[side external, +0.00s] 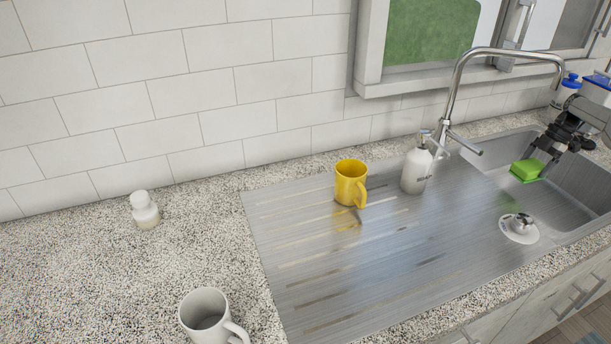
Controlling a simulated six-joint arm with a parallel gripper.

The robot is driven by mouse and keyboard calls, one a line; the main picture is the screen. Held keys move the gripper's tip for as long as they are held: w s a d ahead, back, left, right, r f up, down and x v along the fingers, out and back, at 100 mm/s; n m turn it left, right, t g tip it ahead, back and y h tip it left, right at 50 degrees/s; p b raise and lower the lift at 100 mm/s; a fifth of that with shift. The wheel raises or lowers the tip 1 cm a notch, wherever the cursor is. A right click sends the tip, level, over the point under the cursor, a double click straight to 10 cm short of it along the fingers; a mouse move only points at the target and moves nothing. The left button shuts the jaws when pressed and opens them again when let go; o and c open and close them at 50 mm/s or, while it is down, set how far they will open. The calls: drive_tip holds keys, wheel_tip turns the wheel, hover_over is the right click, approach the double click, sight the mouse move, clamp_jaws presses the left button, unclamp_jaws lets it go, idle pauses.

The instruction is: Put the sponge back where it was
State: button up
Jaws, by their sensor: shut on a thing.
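A green sponge (526,170) is over the sink basin (575,185) at the right of the side external view. My gripper (540,158) reaches in from the right edge and is shut on the sponge. The fingertips are small and dark, and partly merge with the sponge in this view. I cannot tell whether the sponge touches the basin or hangs above it.
A yellow mug (351,183) and a soap dispenser (416,168) stand on the steel drainboard (400,265). The tall faucet (455,95) rises beside the basin. A drain plug (519,227), white mug (208,318) and small white bottle (144,211) are farther left. The front drainboard is clear.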

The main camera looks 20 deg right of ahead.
drive_tip(key=shift+f, duration=1.4)
drive_tip(key=shift+a, duration=0.15)
drive_tip(key=shift+w+a, duration=0.1)
drive_tip(key=shift+a, duration=0.2)
drive_tip(key=a, duration=1)
drive_tip(key=w+a, duration=0.1)
drive_tip(key=a, duration=0.9)
drive_tip(key=w+a, duration=0.1)
drive_tip(key=a, duration=0.8)
drive_tip(key=shift+w+a, duration=0.1)
drive_tip(key=shift+a, duration=0.3)
drive_tip(key=shift+a+f, duration=0.1)
drive_tip(key=shift+a, duration=0.5)
drive_tip(key=shift+f, duration=0.25)
drive_tip(key=o, duration=0.8)
